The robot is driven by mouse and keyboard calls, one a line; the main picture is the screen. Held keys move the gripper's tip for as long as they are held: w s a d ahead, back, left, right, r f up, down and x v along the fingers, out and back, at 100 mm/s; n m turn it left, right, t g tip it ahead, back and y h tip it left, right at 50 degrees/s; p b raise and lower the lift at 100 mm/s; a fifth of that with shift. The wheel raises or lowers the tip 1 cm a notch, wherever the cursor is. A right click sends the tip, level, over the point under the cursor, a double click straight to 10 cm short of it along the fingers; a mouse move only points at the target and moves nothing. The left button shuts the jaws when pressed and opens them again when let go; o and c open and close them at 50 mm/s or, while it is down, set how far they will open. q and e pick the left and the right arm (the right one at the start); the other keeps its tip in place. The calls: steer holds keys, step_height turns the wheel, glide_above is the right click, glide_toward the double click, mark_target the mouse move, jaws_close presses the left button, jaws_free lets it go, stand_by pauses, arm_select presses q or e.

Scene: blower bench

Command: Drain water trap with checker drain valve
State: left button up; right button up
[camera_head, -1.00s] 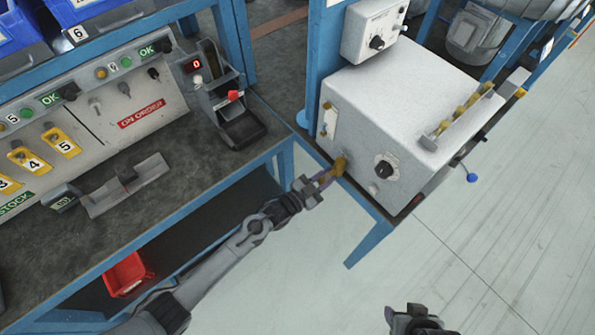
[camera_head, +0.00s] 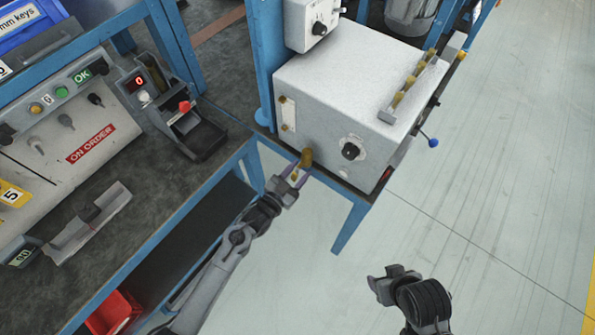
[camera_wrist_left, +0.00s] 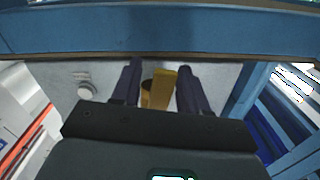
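The checker is a white box (camera_head: 345,85) on a blue stand, with a black knob (camera_head: 351,151) on its front. A brass-yellow drain valve (camera_head: 306,157) sticks out low on the front face, left of the knob. My left gripper (camera_head: 291,176) is at this valve, fingers pointing at the box. In the left wrist view the yellow valve (camera_wrist_left: 160,90) lies between the two dark fingers, which stand apart with a small gap on the left. My right gripper (camera_head: 376,284) hangs over the floor at lower right, away from the box; its finger opening is unclear.
A blue bench (camera_head: 190,225) with an order panel and a small device with a red display (camera_head: 138,82) stands at left. A red bin (camera_head: 113,313) sits below. A blue stand leg (camera_head: 350,228) is near my left gripper. The floor at right is clear.

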stand_by(0.3)
arm_select(q)
steer(key=shift+s+a, duration=0.15)
steer(key=shift+s, duration=0.05)
steer(key=p+v, duration=0.2)
steer(key=v, duration=0.8)
steer(key=shift+p, duration=0.3)
steer(key=shift+s, duration=0.1)
